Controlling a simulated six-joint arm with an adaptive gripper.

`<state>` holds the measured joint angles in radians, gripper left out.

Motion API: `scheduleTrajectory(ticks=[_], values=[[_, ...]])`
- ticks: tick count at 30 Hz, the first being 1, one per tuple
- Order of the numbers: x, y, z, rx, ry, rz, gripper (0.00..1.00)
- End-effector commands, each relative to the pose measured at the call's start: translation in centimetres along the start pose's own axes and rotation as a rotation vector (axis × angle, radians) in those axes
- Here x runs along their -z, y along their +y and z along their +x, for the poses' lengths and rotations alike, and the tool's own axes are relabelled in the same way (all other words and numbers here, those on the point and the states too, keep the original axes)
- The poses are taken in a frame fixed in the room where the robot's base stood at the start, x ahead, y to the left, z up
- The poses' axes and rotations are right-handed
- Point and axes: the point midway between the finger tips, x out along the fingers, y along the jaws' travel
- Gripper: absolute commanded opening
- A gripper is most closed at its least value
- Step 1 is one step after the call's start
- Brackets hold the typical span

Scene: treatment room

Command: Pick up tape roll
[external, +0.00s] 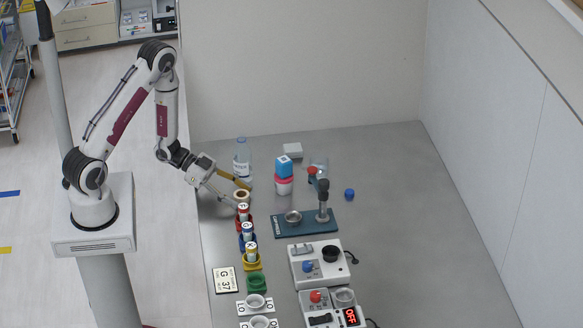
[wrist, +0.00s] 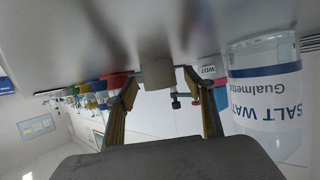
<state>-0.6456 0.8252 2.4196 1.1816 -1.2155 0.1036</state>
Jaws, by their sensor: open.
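The tape roll (external: 241,195) is a small tan ring lying on the grey table near its left edge, behind the row of coloured cups. In the wrist view the tape roll (wrist: 157,70) is a beige block between the tips of my two fingers. My gripper (external: 237,194) is open and low over the table, coming from the left, with one finger on each side of the roll. My gripper (wrist: 161,84) shows the same in the wrist view. I cannot tell whether either finger touches the roll.
A salt water bottle (external: 242,158) stands close behind my gripper; it fills the right of the wrist view (wrist: 266,98). A red cup with a battery (external: 243,213) is just in front of the roll.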

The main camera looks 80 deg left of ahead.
Motion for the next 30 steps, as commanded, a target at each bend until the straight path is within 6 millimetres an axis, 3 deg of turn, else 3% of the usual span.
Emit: scheduleTrajectory(ticks=[7,11,12,30], values=[[0.0,0.0,-0.02,0.0,0.0,0.0,0.5],[0.0,0.01,-0.02,0.0,0.0,0.0,0.17],[0.0,0.0,-0.02,0.0,0.0,0.0,0.15],[0.65,-0.04,-0.27,0.001,0.001,0.001,0.15]])
